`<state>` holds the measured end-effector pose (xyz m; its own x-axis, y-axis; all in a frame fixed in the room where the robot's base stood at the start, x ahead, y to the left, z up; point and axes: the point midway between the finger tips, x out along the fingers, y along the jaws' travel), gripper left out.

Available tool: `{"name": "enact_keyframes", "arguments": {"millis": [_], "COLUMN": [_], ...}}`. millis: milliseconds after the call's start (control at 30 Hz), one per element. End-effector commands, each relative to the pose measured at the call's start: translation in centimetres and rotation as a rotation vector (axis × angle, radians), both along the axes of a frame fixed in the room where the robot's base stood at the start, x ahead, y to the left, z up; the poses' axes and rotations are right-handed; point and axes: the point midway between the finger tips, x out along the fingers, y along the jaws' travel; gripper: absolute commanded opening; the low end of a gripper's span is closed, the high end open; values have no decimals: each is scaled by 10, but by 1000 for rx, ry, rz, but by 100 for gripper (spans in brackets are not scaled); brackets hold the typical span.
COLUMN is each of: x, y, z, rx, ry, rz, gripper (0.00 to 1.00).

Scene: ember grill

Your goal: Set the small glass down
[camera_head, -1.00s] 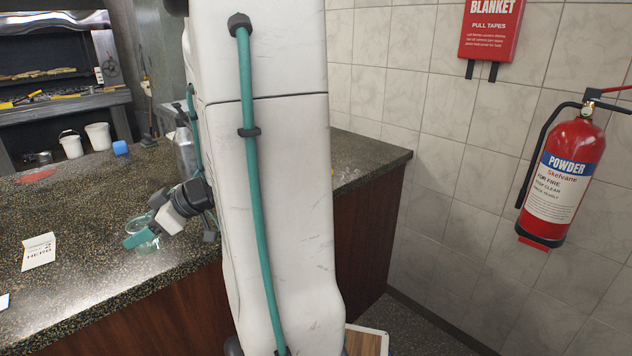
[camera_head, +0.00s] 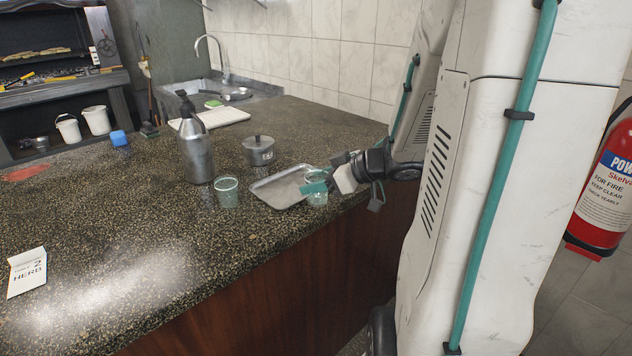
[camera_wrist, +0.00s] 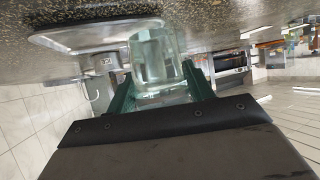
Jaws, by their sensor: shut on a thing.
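My gripper (camera_head: 316,187) is shut on a small clear greenish glass (camera_head: 317,198), near the counter's front edge. In the wrist view, which is upside down, the glass (camera_wrist: 153,58) sits between the two teal fingers of my gripper (camera_wrist: 158,88). The glass is at the right end of a shallow metal tray (camera_head: 282,188), which also shows in the wrist view (camera_wrist: 75,38). I cannot tell whether the glass's base touches the counter. A second, similar glass (camera_head: 227,192) stands on the counter left of the tray.
The speckled dark counter (camera_head: 130,225) has free room at its left and middle. A white board (camera_head: 222,118) and a sink (camera_head: 240,92) lie further back. A herb card (camera_head: 27,272) is at left.

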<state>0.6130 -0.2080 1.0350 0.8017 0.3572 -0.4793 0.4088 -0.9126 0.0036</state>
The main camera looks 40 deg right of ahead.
Motion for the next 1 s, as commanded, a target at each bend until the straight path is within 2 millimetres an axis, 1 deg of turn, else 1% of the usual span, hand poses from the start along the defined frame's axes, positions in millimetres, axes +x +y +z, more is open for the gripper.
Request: {"name": "enact_keyframes", "arguments": {"millis": [67, 167, 500, 600, 700, 800, 1000], "x": [5, 20, 98, 118, 134, 143, 151], "y": [0, -1, -6, -7, -8, -10, -10], "z": [-1, -2, -10, -12, -13, -13, -14], "rx": [0, 0, 1, -1, 0, 0, 0], "ry": [0, 0, 0, 0, 0, 0, 0], "rz": [2, 4, 3, 3, 1, -1, 0], "gripper": [24, 24, 24, 24, 24, 24, 24]}}
